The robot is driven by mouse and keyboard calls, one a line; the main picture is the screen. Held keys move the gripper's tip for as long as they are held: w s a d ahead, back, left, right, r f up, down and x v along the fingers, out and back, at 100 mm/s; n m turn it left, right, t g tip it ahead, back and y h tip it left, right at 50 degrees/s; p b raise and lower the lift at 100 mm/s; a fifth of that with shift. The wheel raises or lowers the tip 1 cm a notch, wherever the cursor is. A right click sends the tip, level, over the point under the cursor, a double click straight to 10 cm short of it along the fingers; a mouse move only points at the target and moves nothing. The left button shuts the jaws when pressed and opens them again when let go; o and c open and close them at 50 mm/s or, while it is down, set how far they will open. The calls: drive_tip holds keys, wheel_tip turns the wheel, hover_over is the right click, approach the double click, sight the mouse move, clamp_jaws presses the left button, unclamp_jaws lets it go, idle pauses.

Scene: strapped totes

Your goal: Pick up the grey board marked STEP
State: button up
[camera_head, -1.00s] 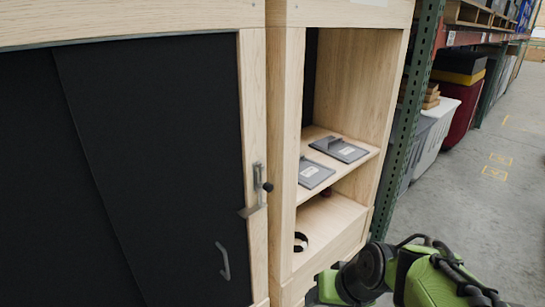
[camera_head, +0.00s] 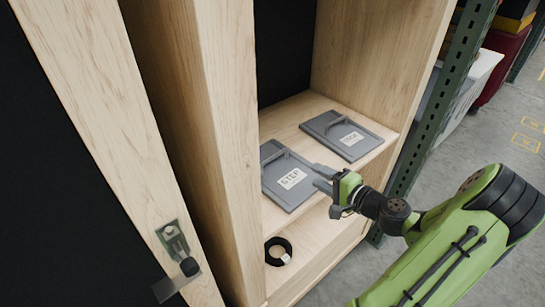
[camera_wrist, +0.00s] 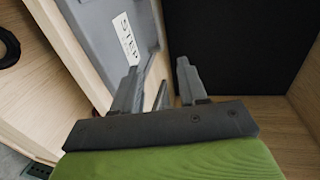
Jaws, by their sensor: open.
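The grey board marked STEP (camera_head: 284,183) lies flat on the upper shelf of the wooden cabinet, at the left, with a raised handle along its far side. My gripper (camera_head: 322,180) is at the right edge of this board in the head view, open and empty. In the wrist view the STEP board (camera_wrist: 100,28) fills the upper left, and my gripper (camera_wrist: 158,85) has its two fingers apart. I cannot tell whether a finger touches the board.
A second grey board (camera_head: 343,134) with a handle and label lies behind and to the right on the same shelf (camera_head: 290,110). A black ring (camera_head: 278,251) lies on the lower shelf. The cabinet's left upright (camera_head: 215,140) and a green rack post (camera_head: 440,110) flank the opening.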

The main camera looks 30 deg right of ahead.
sight(282, 167)
drive_tip(key=b+x, duration=0.1)
drive_tip(key=x, duration=1.4)
drive_tip(key=shift+w+a, duration=0.1)
drive_tip(key=shift+w, duration=0.05)
drive_tip(key=shift+c, duration=0.2)
clamp_jaws()
